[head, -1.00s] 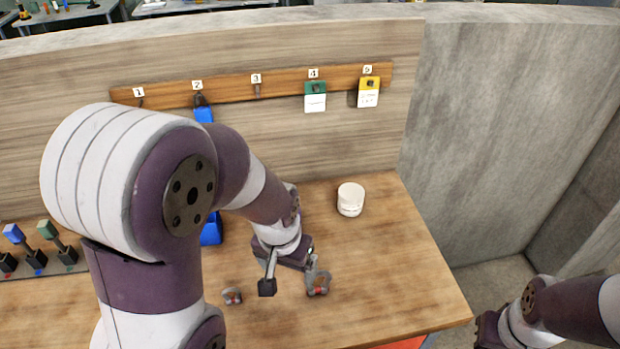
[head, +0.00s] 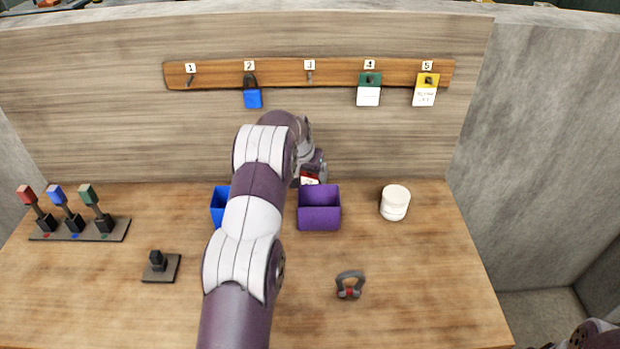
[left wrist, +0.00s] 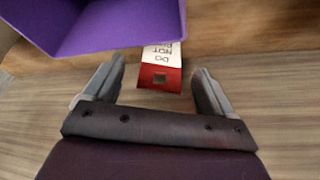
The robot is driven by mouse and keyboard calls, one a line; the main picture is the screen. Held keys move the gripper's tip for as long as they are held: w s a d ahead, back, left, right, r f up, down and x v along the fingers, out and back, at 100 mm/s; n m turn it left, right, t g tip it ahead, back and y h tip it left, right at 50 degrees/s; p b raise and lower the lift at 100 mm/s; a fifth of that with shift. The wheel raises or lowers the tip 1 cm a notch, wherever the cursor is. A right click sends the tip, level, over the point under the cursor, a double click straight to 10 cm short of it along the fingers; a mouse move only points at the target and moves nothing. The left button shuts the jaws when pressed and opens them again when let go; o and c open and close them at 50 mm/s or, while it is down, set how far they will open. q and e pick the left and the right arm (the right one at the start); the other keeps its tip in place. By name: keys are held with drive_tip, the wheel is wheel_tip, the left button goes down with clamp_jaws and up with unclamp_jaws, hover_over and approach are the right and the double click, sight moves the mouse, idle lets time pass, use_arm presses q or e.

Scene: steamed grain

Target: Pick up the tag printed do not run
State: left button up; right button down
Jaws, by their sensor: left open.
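A red and white tag (head: 310,176) is at the back of the table, behind the purple bin. My right gripper is out of view; only part of that arm shows at the bottom right.
The purple bin (head: 319,212) is close to my left gripper. A blue bin (head: 219,206) is partly behind my arm. A white jar (head: 395,203), a grey shackle (head: 350,285) and a switch stand (head: 88,226) are on the table. A numbered hook rail (head: 290,73) holds several items.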

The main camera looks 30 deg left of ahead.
sight(310, 178)
use_arm(q)
drive_tip(key=p+x, duration=0.1)
drive_tip(key=x, duration=0.4)
drive_tip(key=shift+w+a, duration=0.15)
drive_tip(key=shift+r, duration=0.1)
drive_tip(key=c, duration=1.1)
